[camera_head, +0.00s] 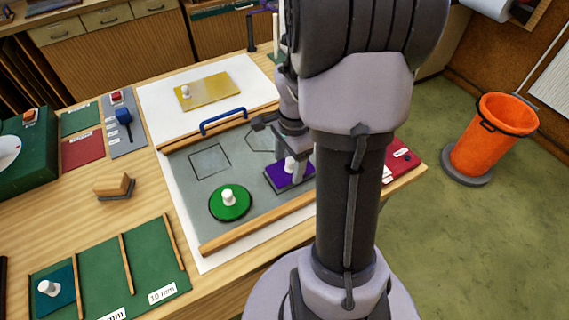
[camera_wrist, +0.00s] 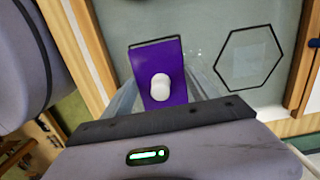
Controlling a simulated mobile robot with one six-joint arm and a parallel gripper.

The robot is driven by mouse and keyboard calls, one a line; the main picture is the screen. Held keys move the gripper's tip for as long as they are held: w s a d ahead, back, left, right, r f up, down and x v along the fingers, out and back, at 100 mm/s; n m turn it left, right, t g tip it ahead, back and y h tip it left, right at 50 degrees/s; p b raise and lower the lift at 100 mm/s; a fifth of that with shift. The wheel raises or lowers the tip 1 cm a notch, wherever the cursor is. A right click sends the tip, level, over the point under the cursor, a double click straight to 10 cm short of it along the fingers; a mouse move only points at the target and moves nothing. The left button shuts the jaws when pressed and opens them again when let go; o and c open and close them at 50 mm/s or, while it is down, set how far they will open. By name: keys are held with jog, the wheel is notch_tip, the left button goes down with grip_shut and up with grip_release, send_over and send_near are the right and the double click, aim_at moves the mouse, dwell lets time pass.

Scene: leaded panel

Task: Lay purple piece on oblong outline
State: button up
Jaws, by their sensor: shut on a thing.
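The purple piece (camera_head: 280,183) is an oblong plate with a white knob, over the right part of the grey panel. The piece's sides run close to the outline's direction. I cannot tell whether it touches the panel or is slightly above it.
The panel (camera_head: 184,203) also has a green round piece (camera_head: 235,211), an empty square outline (camera_head: 210,161) and a hexagon outline (camera_wrist: 250,57). Wooden strips edge it, with a blue handle (camera_head: 223,121) behind. A yellow piece (camera_head: 212,91) lies on white board at the back.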

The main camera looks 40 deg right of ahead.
jog(key=shift+f+b, duration=0.3)
jog(key=shift+f, duration=0.7)
jog(key=o, duration=1.1)
jog(key=shift+r, duration=0.1)
jog(key=shift+r, duration=0.1)
